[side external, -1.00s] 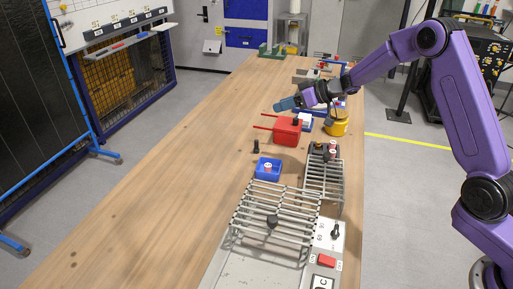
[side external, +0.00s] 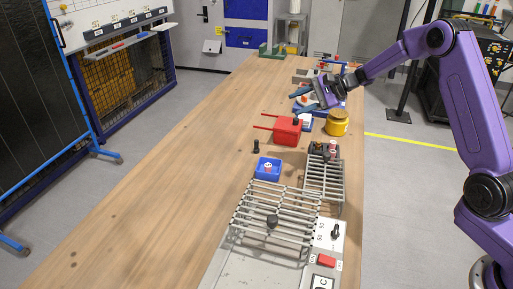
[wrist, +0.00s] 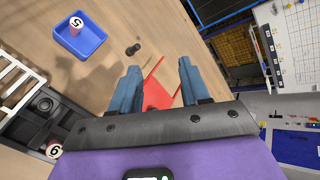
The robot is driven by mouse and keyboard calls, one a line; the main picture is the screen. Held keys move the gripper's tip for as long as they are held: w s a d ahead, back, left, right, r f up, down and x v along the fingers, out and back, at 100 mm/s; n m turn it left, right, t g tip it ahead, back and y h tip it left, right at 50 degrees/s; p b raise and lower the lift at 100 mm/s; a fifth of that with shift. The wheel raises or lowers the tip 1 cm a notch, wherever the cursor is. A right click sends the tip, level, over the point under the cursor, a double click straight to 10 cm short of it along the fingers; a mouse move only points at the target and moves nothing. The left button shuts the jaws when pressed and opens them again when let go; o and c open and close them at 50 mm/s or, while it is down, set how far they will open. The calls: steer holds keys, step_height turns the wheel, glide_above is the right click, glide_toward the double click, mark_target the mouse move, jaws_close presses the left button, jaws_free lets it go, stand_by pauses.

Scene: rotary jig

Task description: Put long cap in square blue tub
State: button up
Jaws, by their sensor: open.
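The square blue tub (side external: 268,174) sits on the wooden table, left of the metal racks. The tub (wrist: 98,43) is also at the upper left of the wrist view, with a white cap marked 5 (wrist: 75,26) inside it. A slim black piece (side external: 256,146) stands on the table just behind the tub; it also shows in the wrist view (wrist: 132,49). I cannot tell for sure which piece is the long cap. My gripper (side external: 303,94) is open and empty, raised over the far part of the table, behind the red box. Its blue fingers (wrist: 158,72) are spread apart in the wrist view.
The red box (side external: 287,132) with two long handles lies between my gripper and the tub. A yellow pot (side external: 336,123) stands to its right. A cap marked 6 (wrist: 54,149) sits on a dark fixture. The table's left side is clear.

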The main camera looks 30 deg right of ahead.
steer(key=d+m, duration=0.2)
steer(key=m, duration=0.3)
steer(key=m+g, duration=0.1)
steer(key=m, duration=0.5)
glide_toward(257, 140)
steer(key=shift+w+a+f, duration=0.25)
steer(key=shift+a+f, duration=0.1)
steer(key=shift+f, duration=0.2)
steer(key=shift+w+a+f, duration=0.2)
steer(key=shift+a+f, duration=0.1)
steer(key=shift+f, duration=0.25)
steer(key=shift+r+x, duration=0.15)
steer(key=shift+x, duration=1.2)
steer(key=shift+r+x, duration=0.2)
steer(key=shift+x, duration=1.15)
steer(key=shift+w+a, duration=0.1)
steer(key=shift+a, duration=0.05)
jaws_close()
